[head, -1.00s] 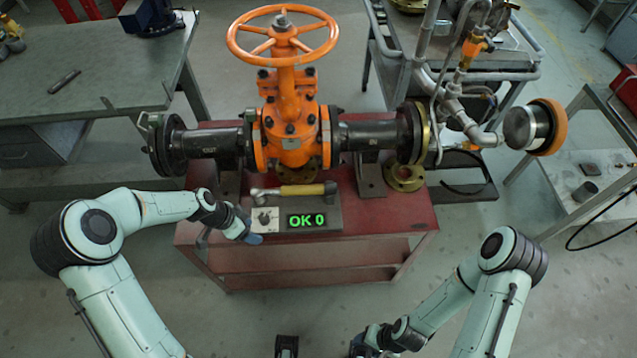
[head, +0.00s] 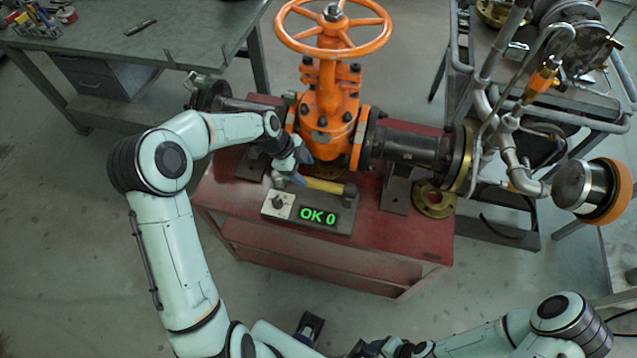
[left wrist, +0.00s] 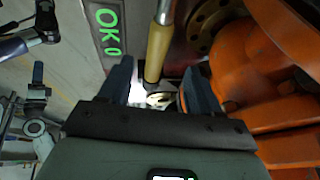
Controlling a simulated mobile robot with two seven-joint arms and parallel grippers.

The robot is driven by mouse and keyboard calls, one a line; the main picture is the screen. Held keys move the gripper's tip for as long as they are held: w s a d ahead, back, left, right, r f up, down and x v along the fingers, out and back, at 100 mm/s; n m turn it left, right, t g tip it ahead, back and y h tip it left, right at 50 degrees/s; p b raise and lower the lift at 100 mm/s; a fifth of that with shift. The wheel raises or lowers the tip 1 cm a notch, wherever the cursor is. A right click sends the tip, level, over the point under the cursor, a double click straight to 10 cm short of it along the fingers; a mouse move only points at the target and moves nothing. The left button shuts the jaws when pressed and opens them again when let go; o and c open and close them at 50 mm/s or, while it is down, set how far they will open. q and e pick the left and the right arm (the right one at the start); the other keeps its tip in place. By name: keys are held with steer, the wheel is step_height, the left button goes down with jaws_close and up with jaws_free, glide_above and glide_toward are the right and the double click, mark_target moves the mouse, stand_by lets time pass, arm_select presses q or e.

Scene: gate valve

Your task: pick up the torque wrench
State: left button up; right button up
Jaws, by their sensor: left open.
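The torque wrench (head: 324,186) has a yellow handle and a metal head. It lies along the back of the grey box with the green "OK 0" display (head: 318,217). My left gripper (head: 292,169) is at the wrench's head end, on the left. My right gripper (head: 362,348) is low at the bottom edge, partly cut off.
The orange gate valve (head: 328,108) with its handwheel stands just behind the wrench on the red cabinet (head: 410,240). A brass flange (head: 434,203) lies to the right. Piping with a round gauge (head: 580,187) stands farther right. A grey workbench (head: 190,35) is at back left.

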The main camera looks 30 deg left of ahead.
mark_target(315, 181)
arm_select(q)
steer(key=x, duration=0.9)
steer(key=shift+s+p, duration=0.1)
steer(key=shift+p, duration=0.2)
steer(key=c, duration=1.1)
steer(key=shift+r, duration=0.1)
jaws_close()
